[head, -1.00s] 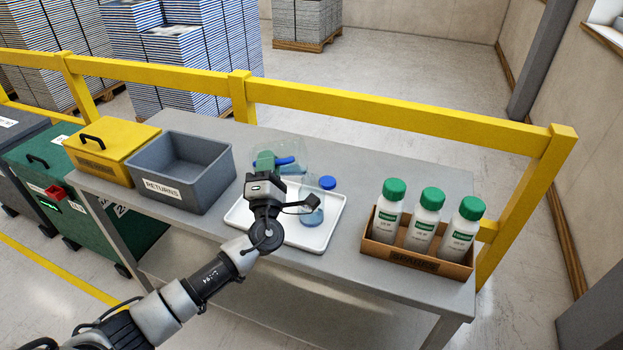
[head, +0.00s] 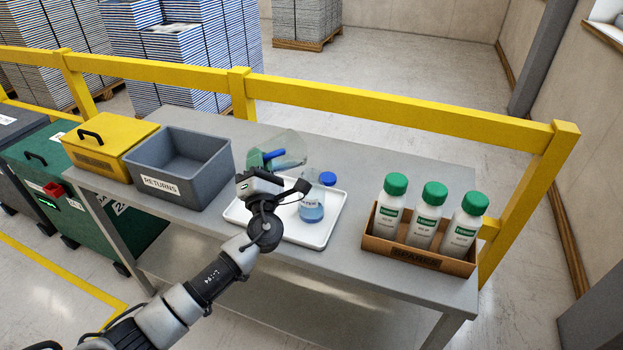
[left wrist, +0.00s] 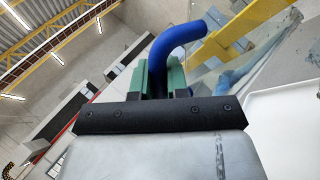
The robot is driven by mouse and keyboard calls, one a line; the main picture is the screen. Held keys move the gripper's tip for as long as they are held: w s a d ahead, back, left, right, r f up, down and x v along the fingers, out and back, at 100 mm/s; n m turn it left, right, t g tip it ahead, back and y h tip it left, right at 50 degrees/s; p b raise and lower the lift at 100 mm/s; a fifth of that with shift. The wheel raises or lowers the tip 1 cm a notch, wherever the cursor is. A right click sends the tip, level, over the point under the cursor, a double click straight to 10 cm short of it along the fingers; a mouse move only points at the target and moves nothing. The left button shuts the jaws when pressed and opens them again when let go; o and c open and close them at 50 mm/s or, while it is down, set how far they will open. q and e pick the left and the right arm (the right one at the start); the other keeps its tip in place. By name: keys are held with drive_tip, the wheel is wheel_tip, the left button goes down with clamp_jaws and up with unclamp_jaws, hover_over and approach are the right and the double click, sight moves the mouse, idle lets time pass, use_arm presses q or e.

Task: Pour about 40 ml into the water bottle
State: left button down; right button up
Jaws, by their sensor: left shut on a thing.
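My left gripper (head: 258,160) is shut on the blue handle of a clear pitcher (head: 292,145), held tilted above the table behind the tray. The blue handle (left wrist: 178,42) sits between the green fingers in the left wrist view. The clear water bottle (head: 312,204) stands upright on the white tray, to the right of the gripper, with blue liquid in its lower part. The pitcher is up and left of the bottle in the head view. No stream between them can be made out. How much liquid the pitcher holds is unclear. My right gripper is out of view.
The white tray (head: 322,236) lies on the grey table (head: 350,275). A blue cap (head: 328,179) shows just behind the bottle. A grey returns bin (head: 190,190) and yellow box (head: 108,150) stand left. A cardboard box (head: 415,258) of green-capped bottles stands right. A yellow rail (head: 400,115) runs behind.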

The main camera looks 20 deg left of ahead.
use_arm(q)
drive_tip(key=shift+f, duration=0.15)
drive_tip(key=shift+a+f+n+g+y, duration=0.25)
drive_tip(key=shift+f+n+g+y, duration=0.25)
drive_tip(key=shift+n, duration=0.8)
drive_tip(key=shift+f, duration=0.2)
idle(0.5)
